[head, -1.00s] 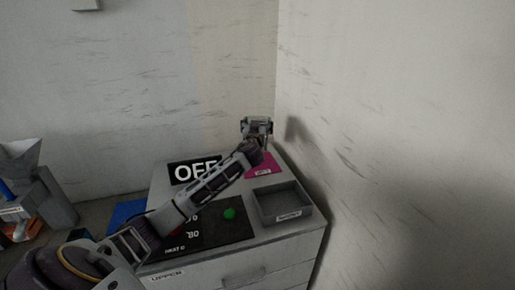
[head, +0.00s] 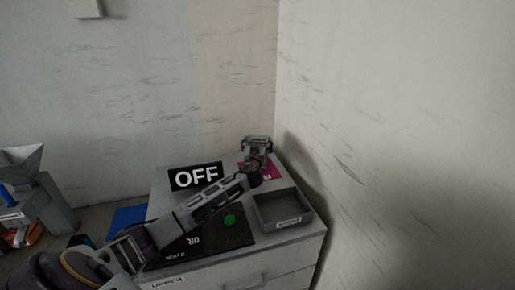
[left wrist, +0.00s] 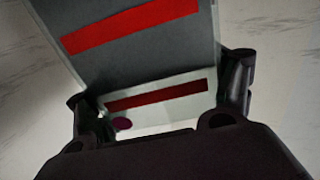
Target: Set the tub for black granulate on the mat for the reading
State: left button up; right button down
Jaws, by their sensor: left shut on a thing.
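My left gripper (head: 257,143) is at the back right of the cabinet top, in front of the wall corner. It is shut on a grey, box-like thing with red bands, seen between the fingers in the left wrist view (left wrist: 140,62); I take this for the tub, but no name on it is readable. A magenta mat (head: 272,172) lies just below the gripper, partly hidden by it and the forearm. I cannot tell whether the tub touches the mat. My right gripper is not in view.
An open dark grey tray (head: 307,214) with a white label stands at the cabinet's right edge. A black OFF sign (head: 196,176) and a black panel with a green button (head: 230,219) are beside my arm. A grey hopper machine (head: 45,200) stands at left; a blue mat (head: 128,216) lies near it.

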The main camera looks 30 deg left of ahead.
pick_arm(q)
jog(key=shift+f, duration=1.05)
jog(key=o, duration=1.8)
jog(key=shift+f, duration=0.15)
jog(key=shift+s, duration=0.1)
jog(key=shift+v, duration=5.95)
